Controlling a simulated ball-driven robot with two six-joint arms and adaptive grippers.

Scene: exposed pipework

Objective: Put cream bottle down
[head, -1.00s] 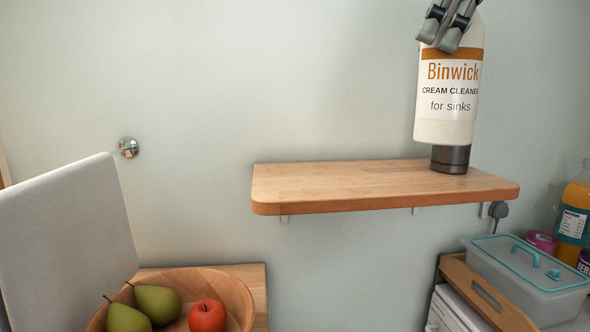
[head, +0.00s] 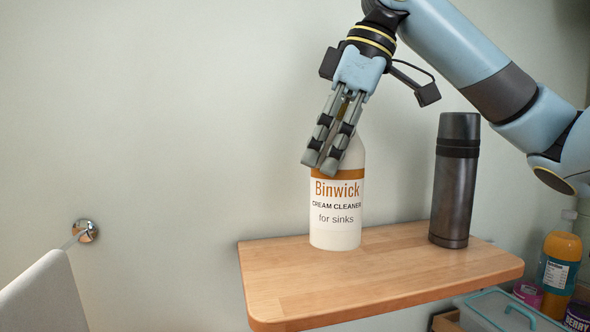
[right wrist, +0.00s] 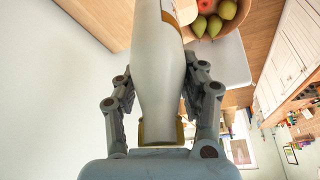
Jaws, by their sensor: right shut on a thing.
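The cream bottle (head: 337,210) is white with an orange band and a "Binwick cream cleaner for sinks" label. It stands upright at the back of the wooden shelf (head: 380,283), its base appearing to touch the board. My right gripper (head: 322,160) comes down from above and is shut on the bottle's upper part, hiding its neck and top. In the right wrist view the bottle (right wrist: 158,70) lies between the two fingers, with a yellow-brown cap at its near end. My left gripper is not in view.
A dark flask (head: 455,180) stands on the shelf to the right of the bottle. The shelf's left and front parts are clear. Below right are a lidded box (head: 500,312) and an orange bottle (head: 560,262). A fruit bowl (right wrist: 262,18) shows in the right wrist view.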

